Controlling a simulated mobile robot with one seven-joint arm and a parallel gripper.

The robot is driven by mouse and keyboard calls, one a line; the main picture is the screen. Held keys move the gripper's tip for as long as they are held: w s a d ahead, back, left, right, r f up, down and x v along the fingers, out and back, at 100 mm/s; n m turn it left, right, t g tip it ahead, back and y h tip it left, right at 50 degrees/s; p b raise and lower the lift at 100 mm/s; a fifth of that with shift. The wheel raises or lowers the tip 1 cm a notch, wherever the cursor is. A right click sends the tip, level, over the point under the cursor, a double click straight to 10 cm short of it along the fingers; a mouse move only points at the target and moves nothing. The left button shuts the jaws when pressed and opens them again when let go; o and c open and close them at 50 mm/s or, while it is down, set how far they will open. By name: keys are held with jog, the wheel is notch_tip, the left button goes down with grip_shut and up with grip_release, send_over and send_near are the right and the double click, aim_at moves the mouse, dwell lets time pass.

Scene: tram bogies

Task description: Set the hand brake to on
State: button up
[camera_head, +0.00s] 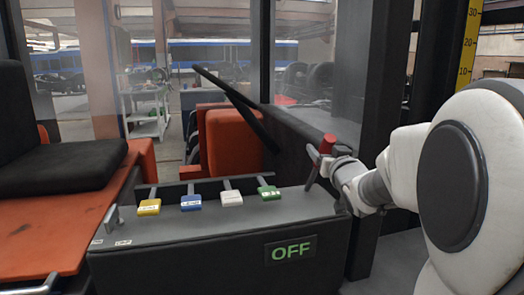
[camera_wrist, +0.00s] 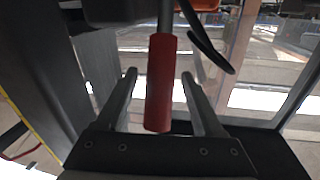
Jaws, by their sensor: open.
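A lever with a red grip (camera_head: 327,143), which looks like the hand brake, stands at the right end of the dark console (camera_head: 190,265). Its grip tilts slightly to the right. In the wrist view the red grip (camera_wrist: 160,85) lies between the two fingers of my gripper (camera_wrist: 159,75), with a visible gap on each side. My gripper (camera_head: 318,165) is open around the grip and not closed on it. The fingers partly hide the lever's shaft in the head view.
Yellow (camera_head: 149,207), blue (camera_head: 191,203), white (camera_head: 231,198) and green (camera_head: 269,193) tagged levers line the console top. A small grey lever (camera_head: 112,218) stands at its left end. Orange seats (camera_head: 235,140) are behind. A dark post (camera_head: 362,90) rises close beside my arm.

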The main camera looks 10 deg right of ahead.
jog(key=shift+w, duration=0.1)
grip_shut()
dwell(0.3)
dwell(1.1)
